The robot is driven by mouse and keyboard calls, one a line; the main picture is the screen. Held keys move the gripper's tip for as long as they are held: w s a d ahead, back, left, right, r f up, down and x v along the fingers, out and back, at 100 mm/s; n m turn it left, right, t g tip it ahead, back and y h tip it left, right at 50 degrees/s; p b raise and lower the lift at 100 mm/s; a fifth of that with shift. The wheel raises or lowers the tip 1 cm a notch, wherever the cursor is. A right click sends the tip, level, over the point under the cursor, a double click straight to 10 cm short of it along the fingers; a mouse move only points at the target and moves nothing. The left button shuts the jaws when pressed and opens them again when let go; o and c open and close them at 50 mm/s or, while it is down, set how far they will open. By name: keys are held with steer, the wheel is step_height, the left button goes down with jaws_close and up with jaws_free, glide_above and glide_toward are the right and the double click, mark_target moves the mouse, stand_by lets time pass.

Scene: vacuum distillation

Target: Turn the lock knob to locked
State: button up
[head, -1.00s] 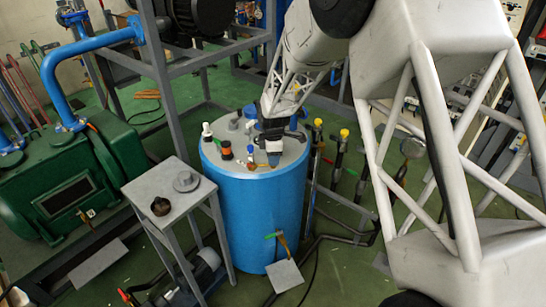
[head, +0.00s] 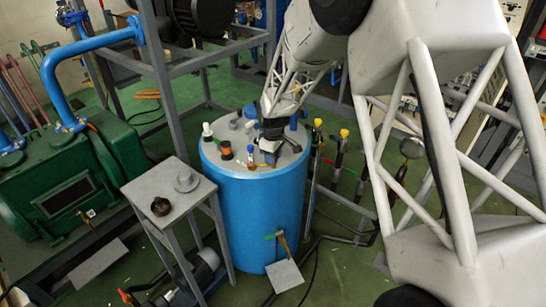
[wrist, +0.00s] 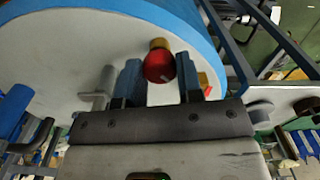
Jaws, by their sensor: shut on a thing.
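A round red knob (wrist: 159,66) with a pale line on its face and a brass-coloured part (wrist: 160,44) behind it sits between my gripper's fingers in the wrist view. I take it to be the lock knob. My gripper (wrist: 159,82) is shut on it, with one blue-grey finger on each side. In the head view my gripper (head: 270,157) reaches down to the grey top of the blue tank (head: 255,215) and hides the knob. I cannot read the locked or unlocked position.
Black, orange and blue-capped fittings (head: 226,150) stand close by on the tank top. A row of yellow-capped valves (head: 344,133) stands right of the tank. A small grey table (head: 165,185) with round parts stands at left, near a green machine (head: 70,180).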

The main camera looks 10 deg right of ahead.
stand_by(0.3)
steer(key=o, duration=0.9)
steer(key=shift+r, duration=3.9)
